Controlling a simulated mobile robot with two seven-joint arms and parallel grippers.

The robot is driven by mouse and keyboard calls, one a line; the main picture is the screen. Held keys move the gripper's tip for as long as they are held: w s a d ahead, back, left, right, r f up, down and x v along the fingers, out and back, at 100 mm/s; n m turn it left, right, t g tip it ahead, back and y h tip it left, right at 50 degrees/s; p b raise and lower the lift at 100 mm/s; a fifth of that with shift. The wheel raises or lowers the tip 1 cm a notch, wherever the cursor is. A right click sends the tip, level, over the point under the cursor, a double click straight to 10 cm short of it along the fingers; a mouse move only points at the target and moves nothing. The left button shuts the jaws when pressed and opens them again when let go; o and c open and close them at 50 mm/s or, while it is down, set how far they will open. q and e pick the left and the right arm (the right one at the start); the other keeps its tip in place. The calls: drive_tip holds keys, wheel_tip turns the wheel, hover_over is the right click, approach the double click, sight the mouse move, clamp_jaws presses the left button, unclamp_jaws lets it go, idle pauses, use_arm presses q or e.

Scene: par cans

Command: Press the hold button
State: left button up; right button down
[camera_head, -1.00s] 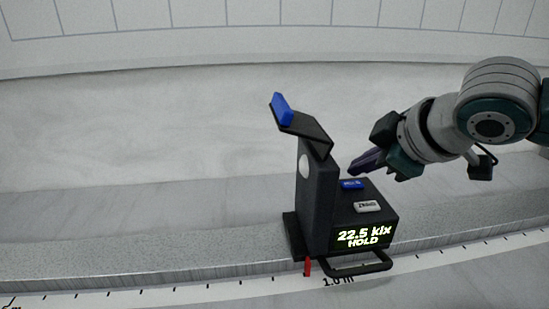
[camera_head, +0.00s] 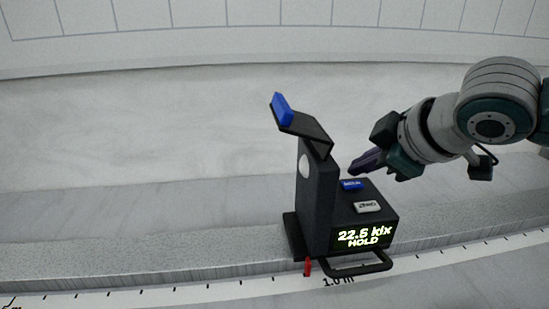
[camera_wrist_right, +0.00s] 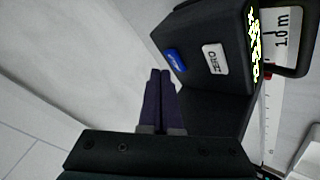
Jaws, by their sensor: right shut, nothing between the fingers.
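A dark meter box (camera_head: 320,205) stands on the grey ledge, with a lit display (camera_head: 363,237) on its front that reads about 22.6 klx with HOLD below. On its top are a blue button (camera_head: 352,184), its label too small to read surely, and a white button (camera_head: 367,207); the wrist view shows the white button (camera_wrist_right: 214,59) labelled ZERO. My right gripper (camera_head: 354,170) is shut and empty, its purple fingers just above and behind the blue button. In the wrist view the fingertips (camera_wrist_right: 160,72) are beside the blue button (camera_wrist_right: 176,61), apparently apart from it. My left gripper is out of view.
A tilted black bracket with a blue block (camera_head: 282,108) rises from the box's upright part, left of my fingers. A black handle (camera_head: 358,266) juts from the front, near a red pointer (camera_head: 307,267) and a white scale strip marked 1.0 m.

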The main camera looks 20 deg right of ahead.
drive_tip(key=shift+f, duration=0.15)
drive_tip(key=shift+f, duration=0.3)
drive_tip(key=shift+f, duration=0.4)
idle(0.7)
idle(0.4)
drive_tip(key=shift+r+p, duration=0.8)
drive_tip(key=shift+p, duration=0.2)
wheel_tip(320, 180, up, 5)
drive_tip(key=p, duration=0.5)
drive_tip(key=shift+p, duration=0.4)
